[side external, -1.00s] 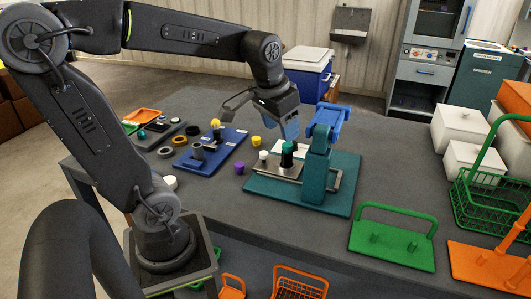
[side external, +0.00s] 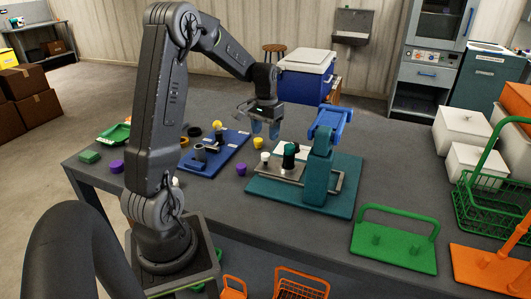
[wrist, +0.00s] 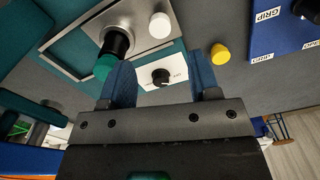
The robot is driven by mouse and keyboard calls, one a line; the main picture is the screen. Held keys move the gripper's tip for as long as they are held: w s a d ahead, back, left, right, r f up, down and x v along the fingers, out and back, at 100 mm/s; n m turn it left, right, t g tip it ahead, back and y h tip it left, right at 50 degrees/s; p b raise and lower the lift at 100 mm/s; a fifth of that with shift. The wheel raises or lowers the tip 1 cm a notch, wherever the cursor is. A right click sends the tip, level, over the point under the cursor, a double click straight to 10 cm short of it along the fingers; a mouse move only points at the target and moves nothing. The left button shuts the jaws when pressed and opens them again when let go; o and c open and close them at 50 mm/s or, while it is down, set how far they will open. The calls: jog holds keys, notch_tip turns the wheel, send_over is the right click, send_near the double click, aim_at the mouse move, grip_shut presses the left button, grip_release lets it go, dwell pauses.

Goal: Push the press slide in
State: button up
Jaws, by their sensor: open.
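The press (side external: 318,170) is a teal upright with a blue lever arm on a teal base. Its metal slide plate (side external: 275,170) sticks out to the left of the upright, in a silver frame. On the plate stand a white knob (side external: 265,157) at its left end and a black post with a green top (side external: 289,153). My gripper (side external: 265,134) is open and empty, pointing down behind and above the plate. In the wrist view its two blue fingers (wrist: 163,80) are apart. The slide plate (wrist: 140,20) and green-topped post (wrist: 108,55) show beyond the left finger there.
A white plate with a black dial (wrist: 161,77) shows between my fingers. A yellow knob (side external: 258,143) and a purple one (side external: 240,169) stand left of the press. A blue board (side external: 225,150) lies farther left. A green handled plate (side external: 393,240) lies to the right.

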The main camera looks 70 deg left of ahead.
aim_at(266, 154)
notch_tip(266, 154, down, 8)
jog(key=shift+f, duration=0.1)
dwell(0.4)
grip_shut()
dwell(0.3)
